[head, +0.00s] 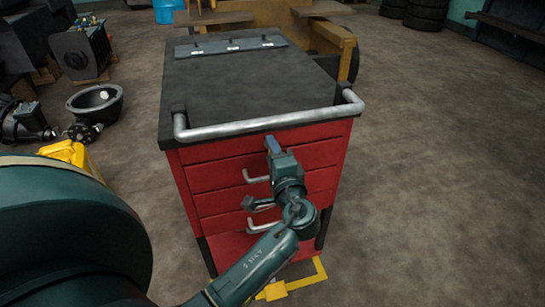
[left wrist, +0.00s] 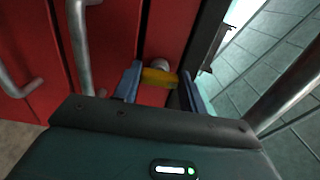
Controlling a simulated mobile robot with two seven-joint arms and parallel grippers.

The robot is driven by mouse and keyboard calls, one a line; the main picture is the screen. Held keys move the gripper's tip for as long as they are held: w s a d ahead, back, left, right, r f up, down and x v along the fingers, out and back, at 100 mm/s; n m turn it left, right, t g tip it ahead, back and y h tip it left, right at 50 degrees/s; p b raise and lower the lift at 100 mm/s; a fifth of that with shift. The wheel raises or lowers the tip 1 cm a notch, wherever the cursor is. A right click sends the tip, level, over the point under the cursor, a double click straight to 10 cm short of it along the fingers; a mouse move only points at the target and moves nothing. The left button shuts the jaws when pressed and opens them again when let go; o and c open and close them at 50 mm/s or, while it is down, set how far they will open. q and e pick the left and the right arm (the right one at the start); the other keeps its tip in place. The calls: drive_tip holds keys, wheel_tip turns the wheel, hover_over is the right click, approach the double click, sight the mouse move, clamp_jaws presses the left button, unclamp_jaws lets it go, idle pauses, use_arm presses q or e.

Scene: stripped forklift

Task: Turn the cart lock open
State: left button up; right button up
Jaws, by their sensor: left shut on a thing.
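The red tool cart (head: 210,178) stands in front of me with its drawer face toward me. My left gripper (head: 272,145) is at the top of that face, just under the grey push bar (head: 255,122). In the left wrist view, the blue fingers of my left gripper (left wrist: 160,88) are on either side of the yellow lever of the cart lock (left wrist: 158,77), shut on it. The lever lies crosswise between the fingers, with a round metal part (left wrist: 160,64) behind it. In the head view the gripper hides the lock. My right gripper is not in view.
Metal drawer handles (head: 255,178) stick out below the gripper. A hinged strip with labels (head: 232,46) lies at the back of the dark cart top. A black bowl-like part (head: 96,102) and a yellow object (head: 72,155) are at left. The floor at right is clear.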

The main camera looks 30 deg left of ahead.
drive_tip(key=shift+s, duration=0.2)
use_arm(q)
drive_tip(key=shift+r, duration=0.1)
drive_tip(key=o, duration=0.9)
drive_tip(key=shift+o, duration=0.4)
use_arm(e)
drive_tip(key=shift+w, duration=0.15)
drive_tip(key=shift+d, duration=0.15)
